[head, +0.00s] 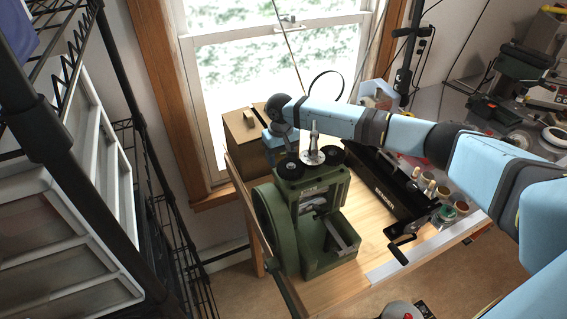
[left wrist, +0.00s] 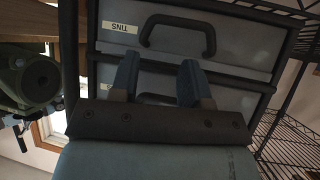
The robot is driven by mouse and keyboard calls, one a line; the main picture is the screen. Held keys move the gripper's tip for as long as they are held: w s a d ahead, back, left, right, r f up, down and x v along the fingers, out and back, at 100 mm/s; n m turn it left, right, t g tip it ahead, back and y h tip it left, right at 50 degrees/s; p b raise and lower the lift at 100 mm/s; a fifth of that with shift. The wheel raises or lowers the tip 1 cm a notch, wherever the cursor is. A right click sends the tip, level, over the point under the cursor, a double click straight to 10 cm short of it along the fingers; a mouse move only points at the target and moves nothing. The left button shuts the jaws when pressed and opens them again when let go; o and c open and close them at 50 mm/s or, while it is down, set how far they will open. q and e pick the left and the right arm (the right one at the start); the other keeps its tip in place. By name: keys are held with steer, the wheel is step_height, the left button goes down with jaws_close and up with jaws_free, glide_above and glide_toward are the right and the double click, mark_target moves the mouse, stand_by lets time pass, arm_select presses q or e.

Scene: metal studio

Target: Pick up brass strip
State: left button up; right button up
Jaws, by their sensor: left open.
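I cannot make out a brass strip for certain in either view. A small yellowish piece (head: 249,117) lies on the brown box by the window; its material is too small to tell. My right arm comes in from the right in the head view, over the bench, and its wrist bends down behind the green rolling mill (head: 312,210). The right fingertips are hidden there. My left gripper (left wrist: 157,82) shows only in the left wrist view. It is open and empty, with its two blue fingers apart in front of grey drawers.
The wooden bench (head: 320,284) carries a long black tool (head: 385,185) with a crank and several small jars. A black wire rack (head: 100,180) stands at the left. The grey drawers (left wrist: 245,48) with a "TINS" label are close ahead of the left gripper.

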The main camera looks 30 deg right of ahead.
steer(key=shift+f+p, duration=0.2)
steer(key=shift+p, duration=0.2)
steer(key=shift+c, duration=0.4)
jaws_close()
